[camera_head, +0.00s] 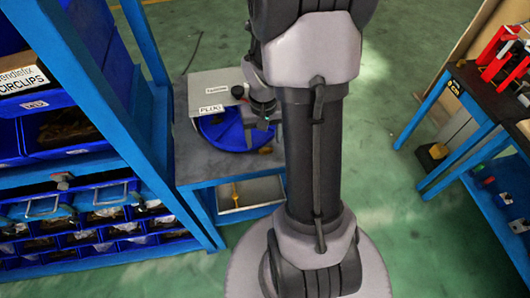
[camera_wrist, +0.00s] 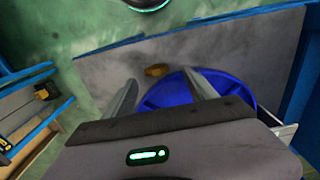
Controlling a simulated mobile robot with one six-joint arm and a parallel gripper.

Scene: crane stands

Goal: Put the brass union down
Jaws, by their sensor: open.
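The brass union (camera_wrist: 156,70) appears as a small brass-coloured piece lying on the grey tabletop (camera_wrist: 105,70) in the wrist view. It lies beside the rim of a round blue tray (camera_wrist: 165,92), just beyond my fingertips. In the head view a small brass-coloured piece (camera_head: 265,150) shows at the tray's right edge. My gripper (camera_wrist: 160,84) is open, with its two fingers apart and nothing seen between them. In the head view my gripper (camera_head: 264,118) is over the right side of the blue tray (camera_head: 222,135), partly hidden by my arm.
A grey box with labels, one reading PLUG (camera_head: 215,90), stands behind the tray. A blue rack (camera_head: 125,110) with blue bins rises close on the left. A workbench with red items (camera_head: 505,58) stands at the right. Green floor (camera_head: 400,200) lies clear between.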

